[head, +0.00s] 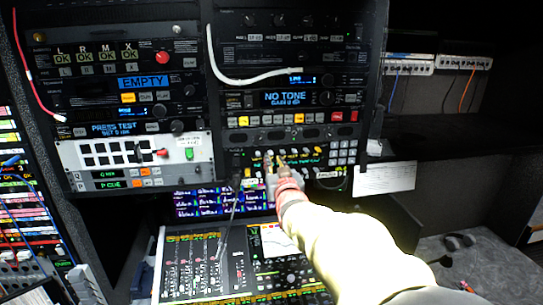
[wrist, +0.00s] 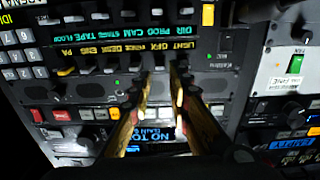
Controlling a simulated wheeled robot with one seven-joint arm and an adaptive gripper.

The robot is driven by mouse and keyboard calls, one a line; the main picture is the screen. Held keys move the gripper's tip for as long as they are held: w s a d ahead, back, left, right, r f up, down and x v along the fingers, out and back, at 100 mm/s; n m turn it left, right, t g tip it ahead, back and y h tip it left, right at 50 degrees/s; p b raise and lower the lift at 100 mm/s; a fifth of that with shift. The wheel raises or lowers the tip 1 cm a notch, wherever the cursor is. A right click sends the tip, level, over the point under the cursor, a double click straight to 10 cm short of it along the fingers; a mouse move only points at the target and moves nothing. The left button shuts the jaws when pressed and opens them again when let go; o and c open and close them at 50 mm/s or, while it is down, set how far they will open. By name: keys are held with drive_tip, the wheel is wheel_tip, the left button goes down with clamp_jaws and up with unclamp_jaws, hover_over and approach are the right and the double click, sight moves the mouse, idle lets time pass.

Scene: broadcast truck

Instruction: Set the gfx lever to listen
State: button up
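The intercom panel (head: 325,153) has a row of small levers under lit green and yellow labels. In the wrist view the panel appears upside down, and the gfx lever (wrist: 158,63) seems to be the one near the gfx label, between my fingertips. My gripper (wrist: 157,82) is open, with one finger on each side of that lever. I cannot tell whether either finger touches it, and its setting is unclear. In the head view my gripper (head: 271,178) reaches the panel's lower left part and hides some of the levers.
Neighbouring levers (wrist: 88,71) stand close beside the fingers. A keypad (head: 343,153) is at the panel's right. A mixing console (head: 205,265) lies below my arm. A white cable (head: 250,80) hangs over the upper rack units. A grey desk (head: 480,270) is at right.

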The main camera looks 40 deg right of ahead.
sight(271, 154)
drive_tip(key=shift+p+x, duration=0.4)
drive_tip(key=shift+x, duration=1.75)
drive_tip(key=c, duration=0.3)
clamp_jaws()
